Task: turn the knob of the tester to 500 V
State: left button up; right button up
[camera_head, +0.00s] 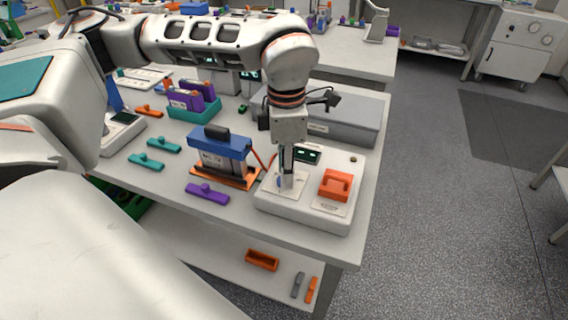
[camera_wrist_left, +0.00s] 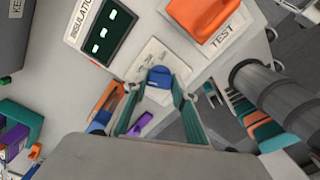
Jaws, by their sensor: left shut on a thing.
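The tester (camera_head: 303,212) is a white box on the near right of the table. It has a small dark display (camera_head: 307,154) and an orange test handle (camera_head: 336,185). In the left wrist view the display (camera_wrist_left: 103,32) and the orange handle (camera_wrist_left: 203,17) show at the top. My left gripper (camera_head: 287,184) points down at the dial plate, shut on the blue knob (camera_wrist_left: 159,77). The knob sits between the fingertips in the left wrist view. The dial marks are partly hidden and too small to read. My right gripper is not in view.
A blue and grey battery unit (camera_head: 222,155) on an orange base stands left of the tester, with red leads beside it. A long grey box (camera_head: 345,122) lies behind. A purple clip (camera_head: 207,194) lies near the front edge. Open floor is to the right.

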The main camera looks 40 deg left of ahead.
pick_arm(q)
jog(key=m+p, duration=0.2)
jog(key=m, duration=0.3)
jog(key=shift+r+m, duration=0.15)
jog(key=shift+m, duration=0.15)
jog(key=m+p, duration=0.1)
jog(key=m, duration=0.1)
jog(key=shift+m, duration=0.3)
jog(key=m+p, duration=0.2)
jog(key=m, duration=0.2)
jog(key=shift+m, duration=0.3)
jog(key=m+p, duration=0.1)
jog(key=m, duration=0.2)
jog(key=shift+m, duration=0.4)
jog(key=shift+m+p, duration=0.3)
jog(key=shift+m, duration=0.1)
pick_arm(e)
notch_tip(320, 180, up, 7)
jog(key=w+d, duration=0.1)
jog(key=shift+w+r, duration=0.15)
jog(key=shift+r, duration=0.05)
pick_arm(q)
jog(key=o, duration=1.1)
jog(key=shift+s, duration=0.1)
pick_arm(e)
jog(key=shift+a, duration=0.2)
